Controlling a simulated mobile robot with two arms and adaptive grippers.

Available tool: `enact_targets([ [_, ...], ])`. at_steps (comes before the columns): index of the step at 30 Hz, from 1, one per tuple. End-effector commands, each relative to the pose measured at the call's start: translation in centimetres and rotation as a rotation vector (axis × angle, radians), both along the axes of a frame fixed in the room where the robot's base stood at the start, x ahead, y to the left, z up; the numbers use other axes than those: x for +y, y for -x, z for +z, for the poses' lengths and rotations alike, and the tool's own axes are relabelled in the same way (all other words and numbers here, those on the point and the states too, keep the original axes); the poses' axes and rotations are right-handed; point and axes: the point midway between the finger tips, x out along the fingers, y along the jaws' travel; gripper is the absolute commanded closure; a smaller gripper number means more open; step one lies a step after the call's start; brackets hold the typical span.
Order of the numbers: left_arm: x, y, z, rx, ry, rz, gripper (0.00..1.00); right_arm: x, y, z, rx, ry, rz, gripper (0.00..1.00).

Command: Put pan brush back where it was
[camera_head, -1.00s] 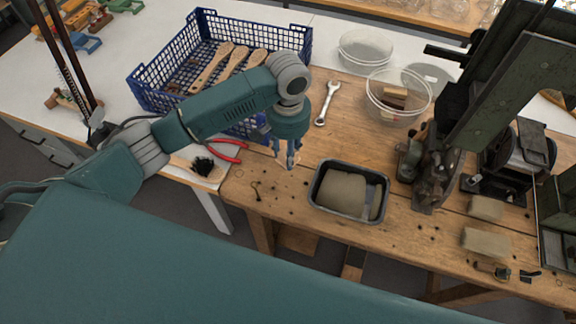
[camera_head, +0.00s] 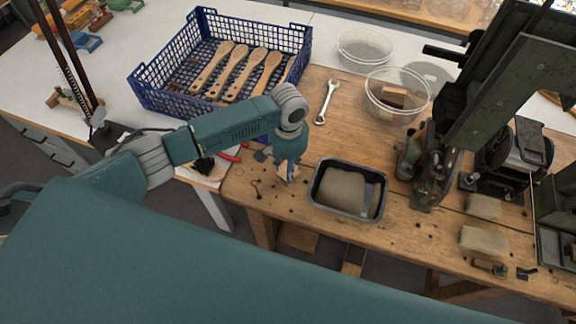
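A dark-bristled brush (camera_head: 204,164), which may be the pan brush, lies at the front edge of the white table, partly hidden by my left arm. Several wooden-handled pieces (camera_head: 236,72) lie side by side in the blue crate (camera_head: 150,93). My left gripper (camera_head: 287,173) points down near the front edge of the wooden bench, left of the black tray. A small pale patch shows at its fingertips, too small to tell whether it is held. My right gripper is out of view.
A black tray (camera_head: 379,203) with a tan block stands right of my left gripper. A wrench (camera_head: 326,102) and clear bowls (camera_head: 398,114) lie behind. Red-handled pliers (camera_head: 229,156) are partly covered by my arm. A dark machine (camera_head: 430,165) stands at right.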

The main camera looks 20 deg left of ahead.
Motion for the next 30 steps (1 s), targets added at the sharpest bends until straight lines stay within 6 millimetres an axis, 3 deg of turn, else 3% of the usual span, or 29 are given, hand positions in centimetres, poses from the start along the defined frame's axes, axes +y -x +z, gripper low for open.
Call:
enact_targets([
  [1,0.0,0.0,0.0,0.001,0.0,0.0,0.57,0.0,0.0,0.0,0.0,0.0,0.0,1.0],
  [3,0.0,0.0,0.0,0.001,0.0,0.0,0.46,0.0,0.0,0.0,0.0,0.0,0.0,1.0],
  [14,0.0,-0.1,0.5,-0.002,0.0,0.0,0.46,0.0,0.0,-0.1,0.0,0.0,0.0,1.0],
  [17,0.0,-0.2,1.7,-0.004,0.001,0.001,0.46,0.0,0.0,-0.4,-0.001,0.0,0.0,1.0],
  [30,-0.1,-0.1,10.4,-0.002,0.001,0.0,0.46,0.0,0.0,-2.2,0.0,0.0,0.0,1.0],
])
